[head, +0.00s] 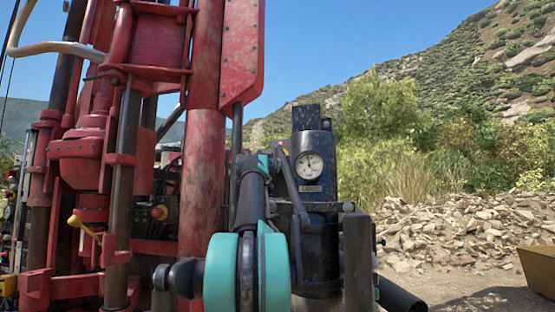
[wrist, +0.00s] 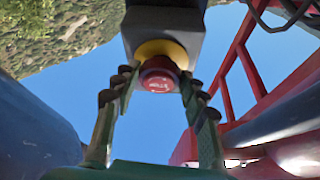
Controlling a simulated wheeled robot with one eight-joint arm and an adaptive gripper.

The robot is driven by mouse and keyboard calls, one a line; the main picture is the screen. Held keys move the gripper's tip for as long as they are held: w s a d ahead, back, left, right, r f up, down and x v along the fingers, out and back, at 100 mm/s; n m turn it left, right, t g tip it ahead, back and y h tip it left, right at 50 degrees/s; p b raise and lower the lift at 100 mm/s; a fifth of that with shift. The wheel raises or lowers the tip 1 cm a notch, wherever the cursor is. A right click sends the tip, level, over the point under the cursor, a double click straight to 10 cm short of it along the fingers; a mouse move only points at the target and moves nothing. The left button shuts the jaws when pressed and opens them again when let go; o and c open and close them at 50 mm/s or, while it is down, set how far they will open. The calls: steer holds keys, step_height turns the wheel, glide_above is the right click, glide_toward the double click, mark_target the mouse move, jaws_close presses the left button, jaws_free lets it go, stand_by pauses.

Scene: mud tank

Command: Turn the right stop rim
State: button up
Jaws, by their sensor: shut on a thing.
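The red stop rim (wrist: 160,72) is in the upper middle of the wrist view, with a yellow collar (wrist: 155,48) behind it on a dark grey box (wrist: 162,20). My gripper (wrist: 158,81) has one finger on each side of the red rim and is shut on it. In the head view my teal and black arm reaches up the middle, and its gripper and the held rim cannot be made out there. A small red knob (head: 159,212) with some yellow shows on the red machine at the left; I cannot tell whether it is another stop.
The red drill rig (head: 205,140) with its posts and pipes fills the left. A dark cylinder with a round gauge (head: 309,165) stands close beside my arm. A rubble heap (head: 460,230) lies to the right, and a yellowish bin (head: 538,268) stands at the right edge.

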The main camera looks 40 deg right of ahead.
steer(key=shift+m, duration=0.3)
steer(key=shift+w+a+r+m+g+h, duration=0.15)
steer(key=shift+m+g, duration=0.7)
steer(key=shift+m, duration=0.9)
steer(key=shift+m+g+h, duration=0.2)
steer(key=shift+m+g, duration=0.6)
steer(key=shift+m, duration=0.9)
steer(key=shift+w+a+r+m+g+h, duration=0.15)
steer(key=shift+m+g, duration=0.7)
steer(key=shift+m, duration=0.9)
steer(key=shift+d+f, duration=0.1)
steer(key=o, duration=1.2)
steer(key=shift+c, duration=0.2)
steer(key=v, duration=1.2)
